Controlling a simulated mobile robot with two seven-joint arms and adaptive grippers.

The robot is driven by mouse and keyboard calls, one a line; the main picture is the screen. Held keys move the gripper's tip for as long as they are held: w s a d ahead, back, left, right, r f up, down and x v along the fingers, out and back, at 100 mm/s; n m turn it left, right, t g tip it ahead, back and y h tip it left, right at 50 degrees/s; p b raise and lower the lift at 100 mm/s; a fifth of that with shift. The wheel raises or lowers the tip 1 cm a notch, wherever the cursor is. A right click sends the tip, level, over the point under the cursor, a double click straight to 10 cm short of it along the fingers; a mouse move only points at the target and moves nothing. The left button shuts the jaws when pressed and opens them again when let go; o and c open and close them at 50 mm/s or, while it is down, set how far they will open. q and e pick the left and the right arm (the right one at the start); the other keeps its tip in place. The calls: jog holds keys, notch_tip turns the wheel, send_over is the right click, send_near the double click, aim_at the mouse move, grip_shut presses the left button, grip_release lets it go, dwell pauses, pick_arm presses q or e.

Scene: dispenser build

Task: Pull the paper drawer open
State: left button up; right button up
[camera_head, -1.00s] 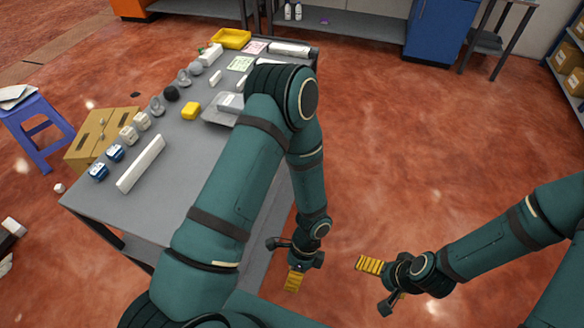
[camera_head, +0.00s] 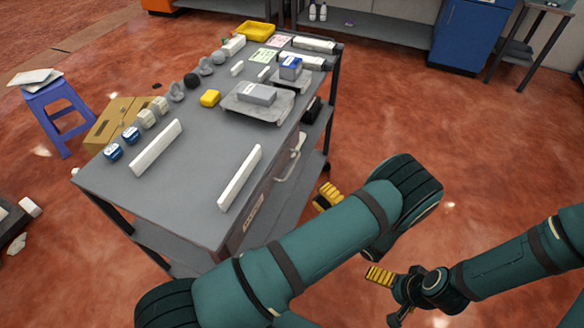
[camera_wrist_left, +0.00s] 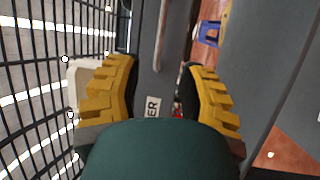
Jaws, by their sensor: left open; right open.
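The paper drawer (camera_head: 268,190) is in the table's right side, under the top. Its front looks flush with the table side. It has a pale label (camera_head: 253,212) and a curved light handle (camera_head: 291,160). In the left wrist view the label (camera_wrist_left: 152,108) shows only "ER", and the handle (camera_wrist_left: 161,42) runs upward beyond the fingertips. My left gripper (camera_head: 327,197) is open beside the drawer, apart from the handle and partly hidden by my arm. Its yellow fingers (camera_wrist_left: 160,85) frame the drawer front in the wrist view. My right gripper (camera_head: 388,294) is open and empty over the floor.
A lower shelf (camera_head: 305,180) lies below the drawer. A blue stool (camera_head: 57,110) stands left.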

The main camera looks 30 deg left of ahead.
aim_at(292, 166)
pick_arm(q)
jog(key=b+x, duration=0.1)
jog(key=x, duration=1.1)
jog(key=shift+a, duration=0.1)
jog(key=shift+o, duration=0.2)
grip_shut()
